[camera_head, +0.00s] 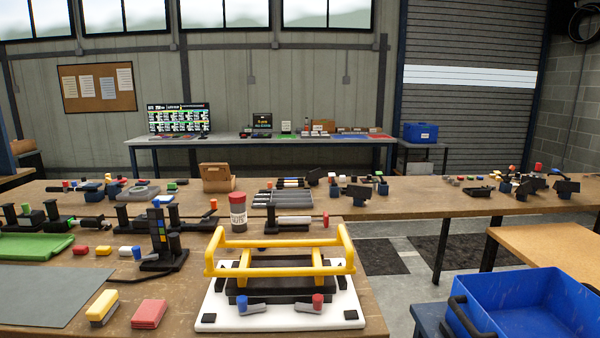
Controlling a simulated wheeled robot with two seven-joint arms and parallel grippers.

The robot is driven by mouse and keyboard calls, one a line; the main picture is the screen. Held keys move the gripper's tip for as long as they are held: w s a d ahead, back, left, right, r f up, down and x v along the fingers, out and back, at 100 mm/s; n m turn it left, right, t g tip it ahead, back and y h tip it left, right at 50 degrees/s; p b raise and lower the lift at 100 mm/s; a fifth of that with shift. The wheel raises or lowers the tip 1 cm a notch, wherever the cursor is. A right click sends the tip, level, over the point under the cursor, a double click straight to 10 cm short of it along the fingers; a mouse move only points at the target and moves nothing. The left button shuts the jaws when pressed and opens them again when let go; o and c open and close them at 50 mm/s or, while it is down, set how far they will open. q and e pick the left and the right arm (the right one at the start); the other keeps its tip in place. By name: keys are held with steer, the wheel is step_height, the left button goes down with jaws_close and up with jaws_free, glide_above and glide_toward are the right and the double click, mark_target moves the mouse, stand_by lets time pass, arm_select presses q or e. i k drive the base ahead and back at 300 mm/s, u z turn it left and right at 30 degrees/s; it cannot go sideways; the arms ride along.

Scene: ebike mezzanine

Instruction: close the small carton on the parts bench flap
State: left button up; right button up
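A small brown carton (218,186) stands on the middle wooden bench, left of centre. A brown panel rises at its back, which looks like a raised flap; the inside is too small to make out. A smaller brown box (323,126) stands on the far grey bench against the wall; I cannot tell if it has an open flap. Neither of my grippers is in view.
The near wooden bench carries a yellow frame on a white board (208,312), a red-capped bottle (238,212), a black stand, a green tray (35,246) and small blocks. A grey parts tray (283,199) is right of the carton. A blue crate (540,310) is at lower right.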

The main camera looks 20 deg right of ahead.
mark_target(215, 173)
steer(key=z, duration=0.2)
steer(key=i, duration=1.4)
steer(key=u, duration=0.1)
